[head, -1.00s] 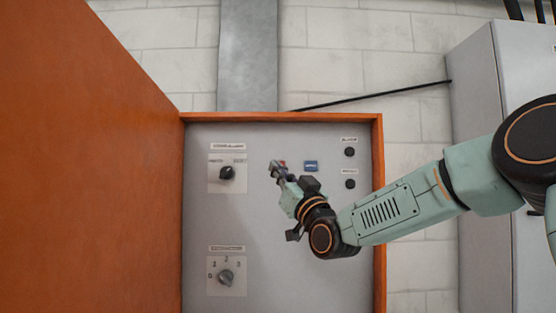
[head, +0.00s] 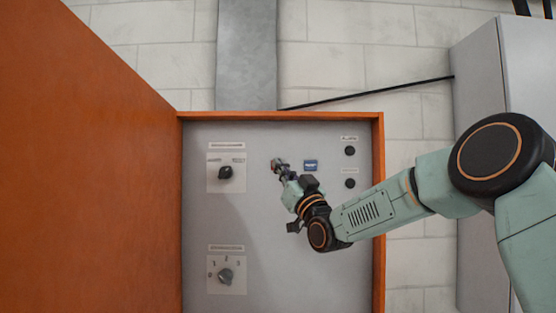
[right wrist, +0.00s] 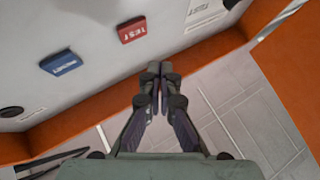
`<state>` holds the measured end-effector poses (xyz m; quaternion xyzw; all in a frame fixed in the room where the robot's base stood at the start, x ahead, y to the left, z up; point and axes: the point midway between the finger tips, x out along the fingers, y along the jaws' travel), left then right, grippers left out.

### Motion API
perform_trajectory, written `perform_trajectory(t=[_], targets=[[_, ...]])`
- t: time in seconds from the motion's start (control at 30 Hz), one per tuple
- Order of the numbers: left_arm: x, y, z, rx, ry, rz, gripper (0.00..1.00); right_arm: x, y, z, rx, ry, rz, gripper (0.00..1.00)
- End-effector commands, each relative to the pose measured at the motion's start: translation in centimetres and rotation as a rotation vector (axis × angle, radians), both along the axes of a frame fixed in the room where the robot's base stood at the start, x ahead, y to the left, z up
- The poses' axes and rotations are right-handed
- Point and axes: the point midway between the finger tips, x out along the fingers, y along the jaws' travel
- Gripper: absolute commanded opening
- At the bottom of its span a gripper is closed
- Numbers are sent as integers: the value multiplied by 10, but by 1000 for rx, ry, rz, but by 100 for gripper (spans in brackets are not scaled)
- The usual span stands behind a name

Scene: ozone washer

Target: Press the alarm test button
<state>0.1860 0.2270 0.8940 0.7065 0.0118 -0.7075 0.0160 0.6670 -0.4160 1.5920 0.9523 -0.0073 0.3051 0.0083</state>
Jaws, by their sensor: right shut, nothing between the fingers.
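The red button marked TEST (right wrist: 132,31) sits on the light grey panel in the right wrist view. In the head view it is mostly hidden by my gripper's tip. My right gripper (right wrist: 153,68) is shut and empty, with its fingertips below the red button in the wrist picture and apart from it. In the head view the right gripper (head: 281,167) is in front of the panel, left of the blue button (head: 310,165). The blue button also shows in the right wrist view (right wrist: 61,62). My left gripper is not in view.
An open orange door (head: 110,170) stands at the left of the grey panel (head: 275,270). The panel has an upper selector knob (head: 226,172), a lower knob (head: 226,276) and two dark round fittings at right. A grey cabinet (head: 480,90) stands at the right.

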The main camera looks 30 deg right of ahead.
Motion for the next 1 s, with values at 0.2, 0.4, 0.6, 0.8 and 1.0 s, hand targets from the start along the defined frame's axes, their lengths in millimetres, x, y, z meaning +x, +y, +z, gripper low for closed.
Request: perform_trajectory(t=[0.2, 0.4, 0.6, 0.8, 1.0], targets=[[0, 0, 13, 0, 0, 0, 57, 21, -12, 1, -2, 1, -1, 0], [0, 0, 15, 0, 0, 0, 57, 29, -17, 1, -1, -1, 0, 0], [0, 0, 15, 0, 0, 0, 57, 30, -18, 0, 0, 0, 1, 0], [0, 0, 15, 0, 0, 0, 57, 30, -18, 0, 0, -1, 1, 0], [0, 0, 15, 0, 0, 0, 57, 30, -18, 0, 0, -1, 1, 0]])
